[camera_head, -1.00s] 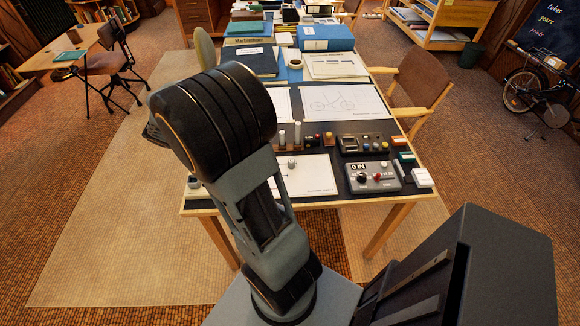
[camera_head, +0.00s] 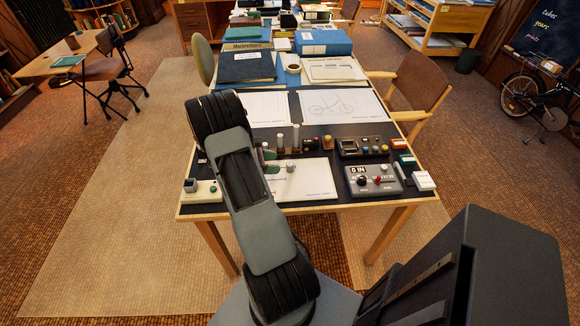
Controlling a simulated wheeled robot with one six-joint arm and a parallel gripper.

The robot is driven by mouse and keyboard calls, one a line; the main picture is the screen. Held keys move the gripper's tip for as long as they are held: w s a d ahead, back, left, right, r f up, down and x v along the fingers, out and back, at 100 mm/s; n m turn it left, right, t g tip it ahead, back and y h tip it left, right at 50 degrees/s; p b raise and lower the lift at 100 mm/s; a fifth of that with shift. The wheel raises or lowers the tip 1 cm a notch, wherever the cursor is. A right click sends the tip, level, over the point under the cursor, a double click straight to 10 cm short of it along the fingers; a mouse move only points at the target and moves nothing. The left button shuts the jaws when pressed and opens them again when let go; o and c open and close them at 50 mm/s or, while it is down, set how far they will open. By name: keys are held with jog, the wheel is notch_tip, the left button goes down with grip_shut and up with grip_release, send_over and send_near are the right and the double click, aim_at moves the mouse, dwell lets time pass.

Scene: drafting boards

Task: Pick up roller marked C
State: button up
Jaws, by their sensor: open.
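Several small upright cylinders stand on the dark mat of the table, beyond the small white sheet. A grey-white one (camera_head: 280,142) stands at the left and a taller pale one (camera_head: 295,137) beside it. An orange-topped one (camera_head: 327,142) stands further right. A small grey-topped piece (camera_head: 290,166) is on the white sheet. No letter is readable on any of them, so I cannot tell which is roller C. My arm's raised link and elbow cover the table's left part.
A grey control box (camera_head: 373,179) with knobs and a display sits at the front right edge. A dark tray of parts (camera_head: 362,146) lies behind it. A pale box (camera_head: 202,191) is at the front left corner. Drawing sheets (camera_head: 343,106), books and a blue binder (camera_head: 323,42) fill the back.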

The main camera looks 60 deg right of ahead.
aim_at(289, 164)
jog(key=shift+p+x, duration=0.35)
jog(key=shift+x, duration=3.05)
jog(key=c, duration=1.1)
